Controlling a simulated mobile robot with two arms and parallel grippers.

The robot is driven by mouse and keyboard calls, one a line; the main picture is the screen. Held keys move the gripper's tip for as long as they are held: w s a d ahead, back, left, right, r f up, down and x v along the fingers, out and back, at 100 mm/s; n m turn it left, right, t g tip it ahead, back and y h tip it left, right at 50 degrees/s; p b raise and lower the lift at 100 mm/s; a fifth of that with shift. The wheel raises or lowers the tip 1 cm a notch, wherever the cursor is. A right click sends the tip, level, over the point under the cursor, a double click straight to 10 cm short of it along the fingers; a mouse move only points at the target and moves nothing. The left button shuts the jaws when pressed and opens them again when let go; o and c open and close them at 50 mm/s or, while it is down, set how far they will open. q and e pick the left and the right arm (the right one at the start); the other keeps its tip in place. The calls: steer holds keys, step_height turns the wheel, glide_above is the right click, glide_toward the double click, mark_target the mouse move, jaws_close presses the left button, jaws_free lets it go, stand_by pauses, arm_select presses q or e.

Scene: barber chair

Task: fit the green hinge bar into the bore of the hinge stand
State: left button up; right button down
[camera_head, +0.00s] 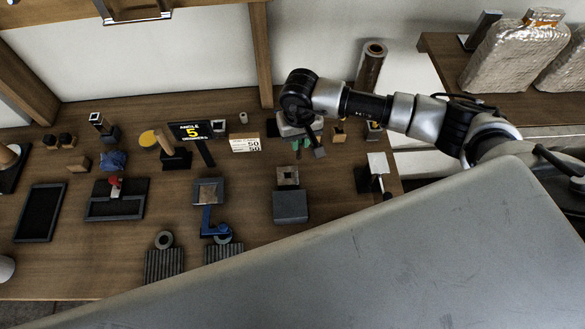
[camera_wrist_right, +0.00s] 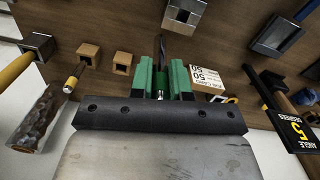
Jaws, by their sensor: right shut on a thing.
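My right gripper (camera_head: 302,143) hangs over the back of the bench, and its green fingers also show in the right wrist view (camera_wrist_right: 161,72). It is shut on a slim bar, the green hinge bar (camera_wrist_right: 160,84), which is mostly hidden between the fingers. A narrow dark piece sticks out beyond them. Two ribbed grey stands with round rings stand at the bench front, one at left (camera_head: 164,262) and one at right (camera_head: 224,252). I cannot tell which is the hinge stand. The gripper is well behind and right of both. My left gripper is not in view.
An angle sign (camera_head: 192,131) and a price card (camera_head: 245,145) stand behind. A large grey panel (camera_head: 400,260) covers the lower right.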

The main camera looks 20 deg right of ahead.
steer(key=s+a+n, duration=0.1)
steer(key=a+n, duration=0.1)
steer(key=a, duration=0.2)
steer(key=b, duration=0.2)
glide_toward(288, 168)
steer(key=s, duration=0.2)
steer(key=f, duration=0.2)
steer(key=f+b, duration=0.1)
steer(key=f, duration=0.1)
steer(key=a+f+b, duration=0.1)
steer(key=shift+s+f, duration=0.2)
steer(key=shift+f, duration=0.2)
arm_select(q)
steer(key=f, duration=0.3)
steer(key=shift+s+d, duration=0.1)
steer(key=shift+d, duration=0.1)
arm_select(e)
steer(key=shift+d+f, duration=0.1)
steer(key=shift+f, duration=0.05)
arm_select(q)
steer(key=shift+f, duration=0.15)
arm_select(e)
steer(key=c, duration=1.1)
jaws_free()
